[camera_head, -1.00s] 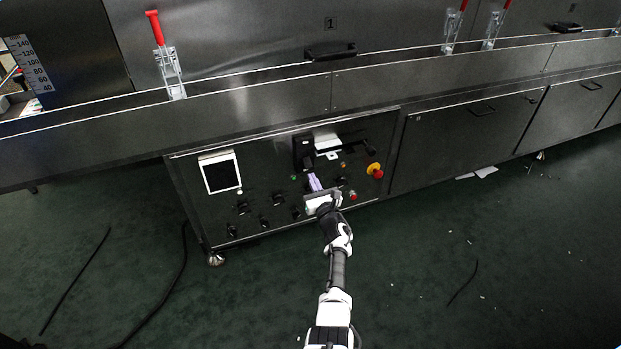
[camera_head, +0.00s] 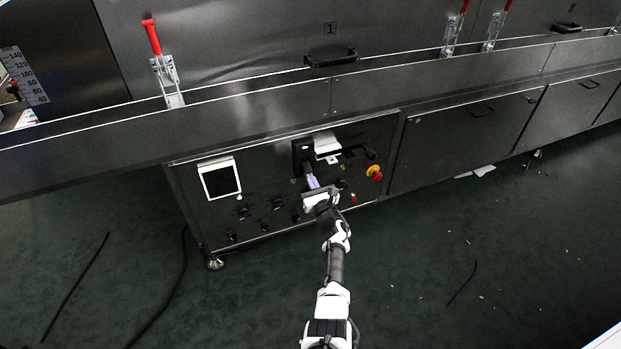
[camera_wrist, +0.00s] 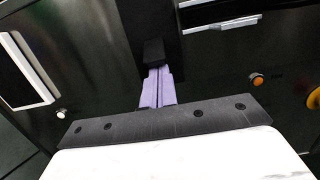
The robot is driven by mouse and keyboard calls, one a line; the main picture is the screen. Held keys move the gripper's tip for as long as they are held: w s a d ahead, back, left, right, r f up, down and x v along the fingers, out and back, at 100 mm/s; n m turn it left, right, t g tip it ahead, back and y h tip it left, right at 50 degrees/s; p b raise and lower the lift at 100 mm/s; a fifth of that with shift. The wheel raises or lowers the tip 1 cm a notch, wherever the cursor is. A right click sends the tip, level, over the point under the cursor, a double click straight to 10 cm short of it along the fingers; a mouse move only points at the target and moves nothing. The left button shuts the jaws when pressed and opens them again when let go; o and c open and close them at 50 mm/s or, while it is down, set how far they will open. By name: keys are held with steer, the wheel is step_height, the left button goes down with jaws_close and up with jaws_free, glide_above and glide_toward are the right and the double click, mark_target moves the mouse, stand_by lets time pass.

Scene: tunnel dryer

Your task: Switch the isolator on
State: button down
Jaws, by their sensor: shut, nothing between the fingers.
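The isolator appears to be the black box (camera_head: 302,150) on the dark control panel, left of the white plate. It also shows at the top of the wrist view (camera_wrist: 148,18). My gripper (camera_head: 311,178) is in front of the panel, just below the box, with its lilac fingers shut together and nothing between them. In the wrist view the fingers (camera_wrist: 155,72) point up at a small black block (camera_wrist: 153,51) at the lower end of the box. I cannot tell whether they touch it, or whether the block is the isolator's handle. The switch position is not readable.
A white-framed screen (camera_head: 220,178) is on the panel's left. Several black knobs sit low on the panel. A red and yellow emergency stop (camera_head: 375,172) and a black lever (camera_head: 369,152) are to the right. A steel ledge (camera_head: 250,107) runs above. The green floor in front is mostly clear.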

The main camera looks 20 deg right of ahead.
mark_target(309, 171)
steer(key=shift+s+r+g+p, duration=0.15)
steer(key=shift+r+g+p, duration=0.3)
steer(key=shift+p, duration=1.05)
steer(key=r+g+p, duration=0.1)
steer(key=p, duration=0.2)
steer(key=r+g+p, duration=0.1)
steer(key=p, duration=0.3)
steer(key=shift+s+d+r+g, duration=0.1)
steer(key=shift+s+g, duration=0.15)
steer(key=shift+s, duration=0.1)
steer(key=g+p, duration=0.1)
steer(key=p, duration=0.1)
steer(key=g+p, duration=0.1)
steer(key=p, duration=0.2)
steer(key=shift+s+r+g+p, duration=0.2)
steer(key=shift+r+g+p, duration=0.1)
steer(key=shift+r+p, duration=0.1)
steer(key=shift+f, duration=0.2)
steer(key=shift+r, duration=0.1)
steer(key=shift+r+p, duration=0.75)
steer(key=shift+p, duration=0.05)
